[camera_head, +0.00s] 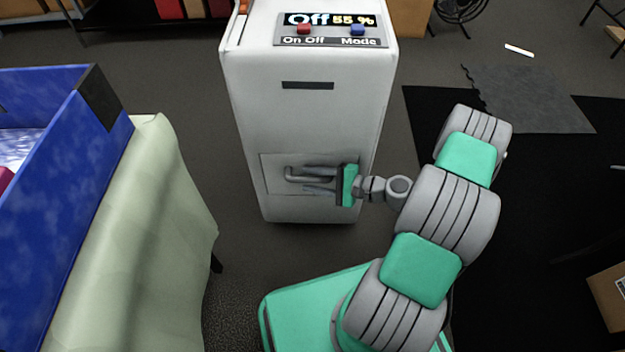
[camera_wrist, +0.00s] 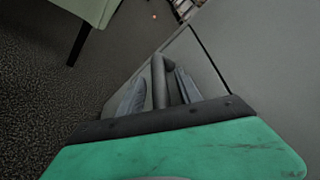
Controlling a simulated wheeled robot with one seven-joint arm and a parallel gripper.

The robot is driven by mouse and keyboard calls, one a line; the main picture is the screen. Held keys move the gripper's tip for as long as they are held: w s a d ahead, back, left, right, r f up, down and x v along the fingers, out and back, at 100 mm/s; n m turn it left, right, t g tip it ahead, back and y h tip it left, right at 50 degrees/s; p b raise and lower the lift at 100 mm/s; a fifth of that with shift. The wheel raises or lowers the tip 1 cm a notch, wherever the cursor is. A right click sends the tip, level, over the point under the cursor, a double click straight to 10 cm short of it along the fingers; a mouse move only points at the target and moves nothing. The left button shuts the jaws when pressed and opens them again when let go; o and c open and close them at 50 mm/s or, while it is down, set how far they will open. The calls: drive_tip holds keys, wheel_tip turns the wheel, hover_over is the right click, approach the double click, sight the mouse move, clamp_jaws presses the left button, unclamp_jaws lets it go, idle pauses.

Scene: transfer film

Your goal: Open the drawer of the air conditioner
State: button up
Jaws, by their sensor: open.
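The air conditioner (camera_head: 310,120) is a tall white unit with a display reading "Off 55 %" and buttons on top. Its drawer (camera_head: 275,182) is a panel low on the front and looks flush with the body. A grey bar handle (camera_head: 290,174) sticks out from the drawer. My gripper (camera_head: 312,180) reaches in from the right and is open at the handle. In the wrist view, the handle (camera_wrist: 159,80) lies between the two fingers of my gripper (camera_wrist: 160,92). I cannot tell whether either finger touches it.
A table with a pale green cloth (camera_head: 160,220) and a blue box (camera_head: 50,220) stand at the left. A black mat (camera_head: 540,200) lies on the right. A cardboard box (camera_head: 612,295) sits at the right edge. Some floor is clear before the unit.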

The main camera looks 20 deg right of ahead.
clamp_jaws()
idle(0.3)
idle(1.1)
